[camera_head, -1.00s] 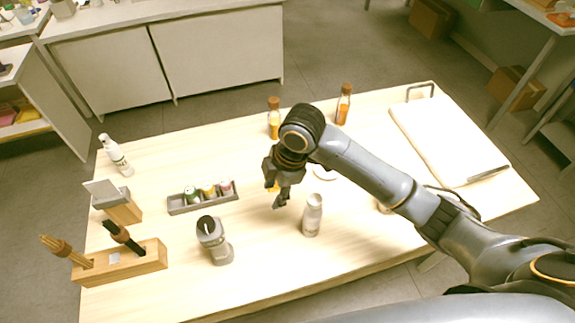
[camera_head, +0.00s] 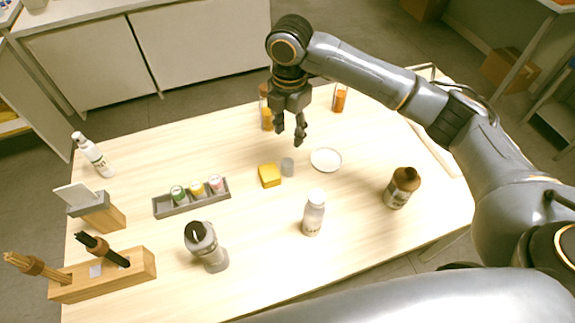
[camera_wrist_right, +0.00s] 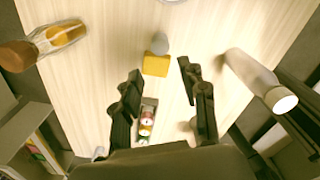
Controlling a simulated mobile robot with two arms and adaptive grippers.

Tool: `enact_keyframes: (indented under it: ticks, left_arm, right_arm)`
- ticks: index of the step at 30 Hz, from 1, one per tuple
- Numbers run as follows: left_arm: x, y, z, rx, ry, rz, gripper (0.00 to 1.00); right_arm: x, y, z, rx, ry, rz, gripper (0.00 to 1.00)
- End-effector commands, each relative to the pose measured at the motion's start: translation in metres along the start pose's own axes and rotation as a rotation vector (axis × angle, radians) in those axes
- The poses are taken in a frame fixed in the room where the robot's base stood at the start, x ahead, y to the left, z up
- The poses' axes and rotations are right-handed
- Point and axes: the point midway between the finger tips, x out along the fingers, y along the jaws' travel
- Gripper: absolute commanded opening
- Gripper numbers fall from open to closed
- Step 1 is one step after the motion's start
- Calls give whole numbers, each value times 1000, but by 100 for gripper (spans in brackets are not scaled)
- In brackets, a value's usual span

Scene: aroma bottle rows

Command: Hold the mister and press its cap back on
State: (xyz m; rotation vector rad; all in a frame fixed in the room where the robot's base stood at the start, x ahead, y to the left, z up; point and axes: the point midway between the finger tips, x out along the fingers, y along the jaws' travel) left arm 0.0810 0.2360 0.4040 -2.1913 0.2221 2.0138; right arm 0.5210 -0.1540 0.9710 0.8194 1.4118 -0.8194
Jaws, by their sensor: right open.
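A small grey cap-like cylinder (camera_head: 287,167) stands on the table beside a yellow block (camera_head: 269,175); both also show in the right wrist view, cap (camera_wrist_right: 161,44) and block (camera_wrist_right: 156,65). A pale bottle with a white top (camera_head: 313,214) stands upright nearer the front edge. A white bottle with a narrow nozzle-like top (camera_head: 92,154) stands at the far left. I cannot tell for sure which bottle is the mister. My right gripper (camera_head: 290,138) is open and empty, above the table behind the cap; its spread fingers (camera_wrist_right: 160,85) show in the wrist view. My left gripper is not in view.
A grey tray (camera_head: 163,209) holds small bottles. Wooden holders (camera_head: 104,274) line the left edge. The front middle is clear.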

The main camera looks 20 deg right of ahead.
Motion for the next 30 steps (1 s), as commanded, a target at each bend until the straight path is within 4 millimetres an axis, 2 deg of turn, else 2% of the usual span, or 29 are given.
enact_keyframes:
  ticks: [6,10,14,24,30]
  left_arm:
    - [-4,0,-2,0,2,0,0]
    - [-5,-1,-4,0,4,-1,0]
    - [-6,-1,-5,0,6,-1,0]
    - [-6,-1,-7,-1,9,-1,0]
    - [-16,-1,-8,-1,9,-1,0]
  right_arm:
    - [44,-2,0,1,0,-5,43]
    - [63,-1,0,1,0,-3,43]
    - [71,0,0,1,0,-1,43]
    - [74,0,0,1,0,-1,43]
    - [99,0,-4,0,1,-4,43]
